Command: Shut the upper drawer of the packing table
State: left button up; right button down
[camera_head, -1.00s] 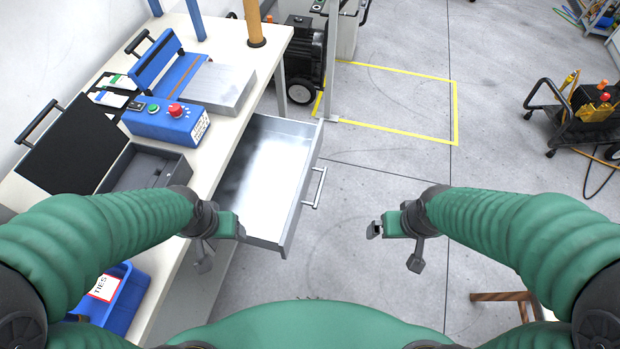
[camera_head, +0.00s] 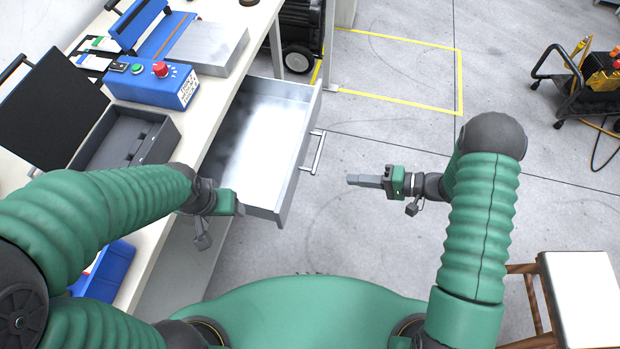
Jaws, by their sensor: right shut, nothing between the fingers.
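The upper drawer (camera_head: 258,150) of the packing table (camera_head: 207,120) stands pulled out to the right. It is an empty-looking grey metal drawer with a bar handle (camera_head: 314,152) on its front. My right gripper (camera_head: 352,180) is shut and empty, pointing left. It is a short way right of the drawer front and handle, apart from them in the picture. My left gripper (camera_head: 238,209) is at the near left corner of the drawer and overlaps it in view. Its fingers do not show clearly, and I cannot tell whether it touches the drawer.
On the tabletop are a blue control box (camera_head: 155,84) with a red button, a grey tray (camera_head: 130,140) and a dark panel (camera_head: 50,108). A blue bin (camera_head: 110,272) is at lower left. A stool (camera_head: 580,295) stands at lower right.

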aim_at(296, 175)
jog(key=x, duration=0.4)
jog(key=b+x, duration=0.1)
jog(key=x, duration=0.3)
jog(key=r+x, duration=0.1)
jog(key=x, duration=0.4)
jog(key=shift+s+a, duration=0.3)
jog(key=shift+s, duration=0.1)
jog(key=shift+w+a+r, duration=0.1)
jog(key=shift+w+a, duration=0.05)
jog(key=shift+a, duration=0.4)
jog(key=shift+w+a, duration=0.1)
jog(key=shift+a, duration=0.3)
jog(key=a, duration=0.3)
jog(key=w+a, duration=0.1)
jog(key=a, duration=0.2)
jog(key=w+a, duration=0.1)
jog(key=a, duration=0.3)
jog(key=shift+w, duration=0.25)
jog(key=w+a+b, duration=0.1)
jog(key=a, duration=0.4)
jog(key=w+a+b, duration=0.1)
jog(key=w+a, duration=0.1)
jog(key=a, duration=0.3)
jog(key=w+a+b, duration=0.1)
jog(key=a+b, duration=0.1)
jog(key=a, duration=0.3)
jog(key=shift+w+a, duration=0.2)
jog(key=shift+a, duration=0.4)
jog(key=shift+w+r, duration=0.1)
jog(key=shift+r, duration=0.05)
